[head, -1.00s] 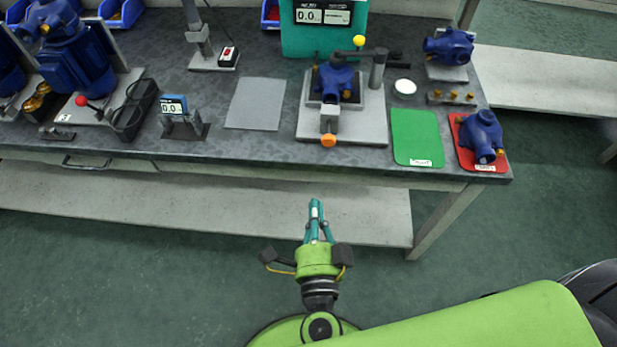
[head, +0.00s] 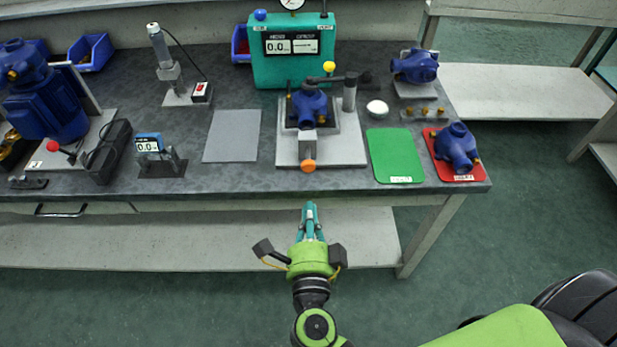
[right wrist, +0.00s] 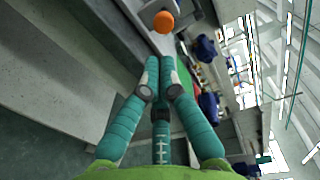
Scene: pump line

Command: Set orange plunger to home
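The orange plunger (head: 308,165) shows as a round orange knob at the front of a grey fixture (head: 348,152), at the bench's front edge. A blue pump body (head: 309,105) sits in the fixture behind it. In the right wrist view the orange plunger (right wrist: 164,22) is beyond my fingertips, near the top. My right gripper (head: 309,206) is in front of the bench, short of the plunger and not touching it. Its teal fingers come together at the tips in the right wrist view (right wrist: 161,64), with nothing seen between them. My left gripper is not in view.
A teal tester (head: 292,72) stands behind the fixture. A lever with a yellow knob (head: 329,67) reaches over the pump body. A green mat (head: 396,156) and a red mat (head: 437,170) lie to the right, a grey mat (head: 232,136) to the left.

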